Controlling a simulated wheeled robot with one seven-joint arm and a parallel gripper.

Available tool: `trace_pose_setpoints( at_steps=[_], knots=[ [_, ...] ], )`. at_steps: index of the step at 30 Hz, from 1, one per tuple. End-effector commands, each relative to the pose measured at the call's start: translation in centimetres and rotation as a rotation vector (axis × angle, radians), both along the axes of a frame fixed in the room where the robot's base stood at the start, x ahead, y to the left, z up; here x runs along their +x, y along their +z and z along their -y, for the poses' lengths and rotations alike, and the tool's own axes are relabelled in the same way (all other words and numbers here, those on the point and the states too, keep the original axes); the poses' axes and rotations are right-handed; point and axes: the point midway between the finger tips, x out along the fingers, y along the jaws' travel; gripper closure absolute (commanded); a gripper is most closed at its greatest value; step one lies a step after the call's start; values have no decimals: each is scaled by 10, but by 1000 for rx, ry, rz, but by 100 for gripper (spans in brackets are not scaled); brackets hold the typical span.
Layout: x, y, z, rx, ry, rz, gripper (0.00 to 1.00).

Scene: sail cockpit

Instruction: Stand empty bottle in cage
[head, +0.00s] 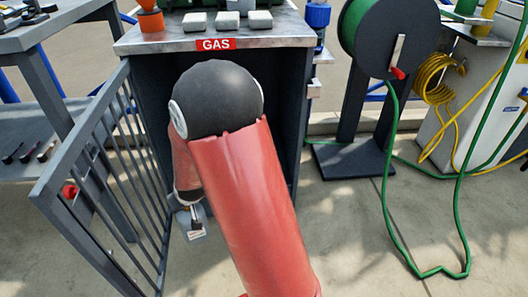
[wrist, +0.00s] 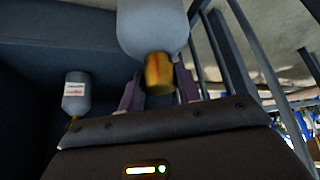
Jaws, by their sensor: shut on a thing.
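The cage (head: 290,100), a dark box under a red GAS sign, has its barred door (head: 85,170) swung open to the left. My gripper (wrist: 158,84) is shut on the brass valve of a grey gas bottle (wrist: 152,28). In the head view, part of a grey bottle (head: 187,231) shows below my gripper (head: 191,207), in front of the cage opening near the door. The arm hides much of the opening. Whether the held bottle touches the floor cannot be told. Its label is not readable.
Another grey bottle (wrist: 76,95) with a white-and-red label stands inside the cage in the wrist view. A green hose reel (head: 385,38) stands right of the cage. A grey bench (head: 35,110) is at the left. The floor at front right is mostly clear.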

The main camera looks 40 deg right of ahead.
Motion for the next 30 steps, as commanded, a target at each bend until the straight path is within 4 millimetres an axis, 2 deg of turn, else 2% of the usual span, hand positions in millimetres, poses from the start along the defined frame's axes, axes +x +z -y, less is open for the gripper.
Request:
trace_pose_setpoints(
  at_steps=[1, 22, 30],
  knots=[
    [2, 6, 0, -3, 4, 7, 100],
    [1, 6, -1, -1, 3, 5, 100],
    [8, 11, 20, -1, -77, 6, 100]
  ],
)
